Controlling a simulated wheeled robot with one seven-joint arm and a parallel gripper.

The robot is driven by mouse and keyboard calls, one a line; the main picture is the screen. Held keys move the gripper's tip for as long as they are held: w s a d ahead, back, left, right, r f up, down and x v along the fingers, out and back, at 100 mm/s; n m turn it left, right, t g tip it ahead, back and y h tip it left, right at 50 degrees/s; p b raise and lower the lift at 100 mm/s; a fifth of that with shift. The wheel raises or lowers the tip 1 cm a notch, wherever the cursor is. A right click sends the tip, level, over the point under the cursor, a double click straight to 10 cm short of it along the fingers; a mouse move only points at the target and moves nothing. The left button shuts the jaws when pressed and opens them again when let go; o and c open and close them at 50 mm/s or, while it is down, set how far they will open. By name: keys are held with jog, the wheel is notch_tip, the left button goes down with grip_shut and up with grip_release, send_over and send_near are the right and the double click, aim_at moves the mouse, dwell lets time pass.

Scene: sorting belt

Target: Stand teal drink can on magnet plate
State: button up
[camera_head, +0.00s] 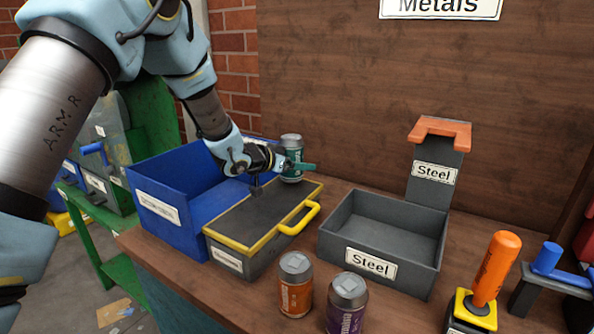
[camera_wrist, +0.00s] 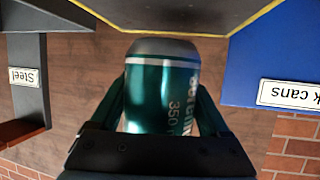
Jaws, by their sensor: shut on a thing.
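My gripper (camera_head: 284,164) is shut on the teal drink can (camera_head: 291,145), which looks upright in the head view. The can also fills the middle of the wrist view (camera_wrist: 160,92), with one finger on each side. A dark flat plate with a yellow rim (camera_head: 247,217), which I take as the magnet plate, tops a grey box with a yellow handle. It shows at the top of the wrist view (camera_wrist: 165,12). The can is at the plate's far edge; I cannot tell whether they touch. The box's front label is too small to read.
A blue bin (camera_head: 163,222) stands left of the plate. A grey Steel bin (camera_head: 407,275) stands right, with an orange-topped post (camera_head: 437,160) behind. An orange can (camera_head: 295,290) and a purple can (camera_head: 346,305) stand in front. An orange-handled lever (camera_head: 495,268) is front right.

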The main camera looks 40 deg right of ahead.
jog(key=shift+f, duration=1.1)
jog(key=shift+f, duration=0.2)
jog(key=o, duration=1.2)
jog(key=shift+r, duration=0.1)
jog(key=shift+c, duration=0.2)
jog(key=shift+r, duration=0.2)
jog(key=b+v, duration=0.2)
jog(key=v, duration=1)
